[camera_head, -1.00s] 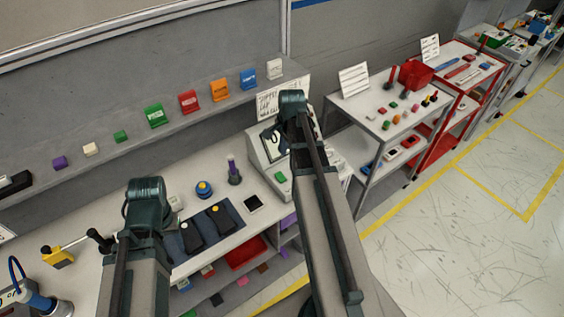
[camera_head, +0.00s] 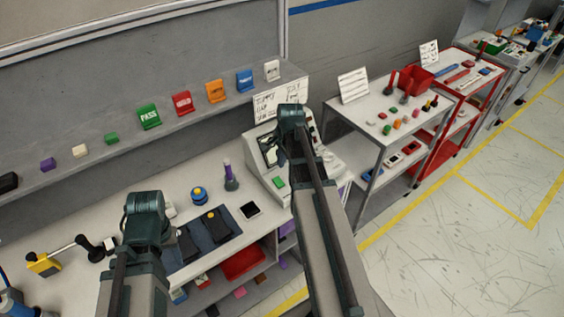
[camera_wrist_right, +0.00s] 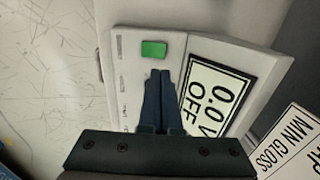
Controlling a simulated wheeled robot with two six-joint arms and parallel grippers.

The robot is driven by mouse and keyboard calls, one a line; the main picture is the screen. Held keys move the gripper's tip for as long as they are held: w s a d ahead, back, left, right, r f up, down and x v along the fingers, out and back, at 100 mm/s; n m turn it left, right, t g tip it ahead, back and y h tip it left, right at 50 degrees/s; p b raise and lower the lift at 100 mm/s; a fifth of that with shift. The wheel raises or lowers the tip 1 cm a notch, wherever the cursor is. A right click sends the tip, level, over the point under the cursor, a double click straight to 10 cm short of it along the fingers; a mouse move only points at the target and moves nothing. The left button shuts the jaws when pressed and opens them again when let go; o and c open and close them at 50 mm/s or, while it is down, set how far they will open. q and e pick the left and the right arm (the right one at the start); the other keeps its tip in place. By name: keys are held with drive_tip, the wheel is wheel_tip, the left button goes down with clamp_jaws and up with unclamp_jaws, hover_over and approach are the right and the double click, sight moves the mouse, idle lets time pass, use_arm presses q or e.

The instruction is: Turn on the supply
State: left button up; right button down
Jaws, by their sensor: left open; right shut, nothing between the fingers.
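The supply is a pale console (camera_head: 262,150) at the right end of the bench, with a green button (camera_head: 279,182) on its sloped front. In the right wrist view its display (camera_wrist_right: 208,98) reads "0.0 V OFF", and the green button (camera_wrist_right: 153,49) is unobstructed. My right gripper (camera_wrist_right: 158,76) is shut and empty, its tips just below the button in that picture; whether they touch the panel I cannot tell. In the head view my right arm hides part of the supply. My left gripper (camera_head: 145,215) is over the bench's left part, open, its fingertips hidden.
A yellow lever device (camera_head: 44,263) is at left. A shelf (camera_head: 100,160) with coloured blocks runs behind.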

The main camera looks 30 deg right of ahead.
sight(277, 181)
drive_tip(key=f+b, duration=0.2)
drive_tip(key=f, duration=0.1)
drive_tip(key=w+f+b, duration=0.1)
drive_tip(key=f+b, duration=0.5)
drive_tip(key=shift+w+a, duration=0.1)
drive_tip(key=shift+w, duration=0.3)
drive_tip(key=shift+w+f+g, duration=0.3)
drive_tip(key=shift+g, duration=0.1)
drive_tip(key=shift+s+a+b, duration=0.1)
drive_tip(key=shift+b, duration=0.25)
drive_tip(key=shift+s, duration=0.2)
drive_tip(key=shift+a, duration=0.1)
drive_tip(key=shift+s, duration=0.15)
